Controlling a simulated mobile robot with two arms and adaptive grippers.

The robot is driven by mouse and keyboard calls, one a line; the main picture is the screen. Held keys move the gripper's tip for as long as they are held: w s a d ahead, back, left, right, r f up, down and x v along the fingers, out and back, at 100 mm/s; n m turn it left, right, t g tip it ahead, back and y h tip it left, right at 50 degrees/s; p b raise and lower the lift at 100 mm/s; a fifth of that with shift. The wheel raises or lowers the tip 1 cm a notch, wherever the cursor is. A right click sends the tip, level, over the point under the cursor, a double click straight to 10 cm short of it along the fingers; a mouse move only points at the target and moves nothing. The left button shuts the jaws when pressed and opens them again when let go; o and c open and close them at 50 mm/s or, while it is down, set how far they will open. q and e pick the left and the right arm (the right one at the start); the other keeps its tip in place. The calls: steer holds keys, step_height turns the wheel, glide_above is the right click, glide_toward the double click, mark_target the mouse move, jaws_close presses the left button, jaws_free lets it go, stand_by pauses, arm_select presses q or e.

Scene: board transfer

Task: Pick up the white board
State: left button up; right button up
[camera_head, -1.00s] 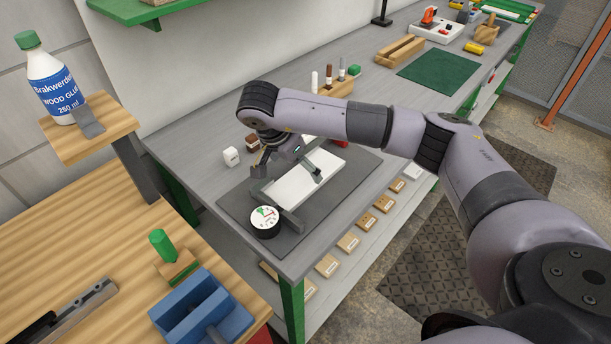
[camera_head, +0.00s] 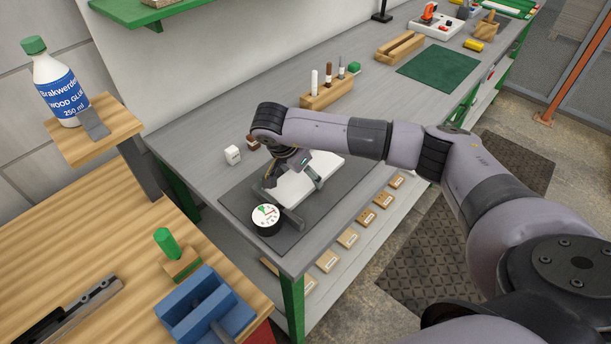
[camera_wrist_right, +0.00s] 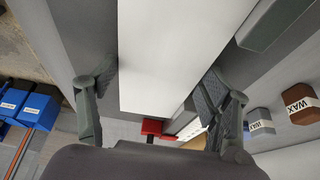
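The white board (camera_head: 303,184) lies on the dark grey mat on the grey workbench; my right gripper and wrist hide part of it. My right gripper (camera_head: 295,177) is low over the board, one finger at each long side. In the right wrist view the board (camera_wrist_right: 178,45) runs between the fingers of the right gripper (camera_wrist_right: 160,85). The fingers are spread, with the fingertips close to the board's edges; whether they touch it is hard to tell. My left gripper is not in view.
A wooden tool holder (camera_head: 327,95) stands behind.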

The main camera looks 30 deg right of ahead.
steer(key=c, duration=0.9)
steer(key=shift+r, duration=0.1)
step_height(320, 180, up, 10)
steer(key=b, duration=0.3)
step_height(320, 180, up, 9)
glide_above(302, 176)
steer(key=shift+s+r, duration=0.15)
steer(key=shift+r, duration=0.3)
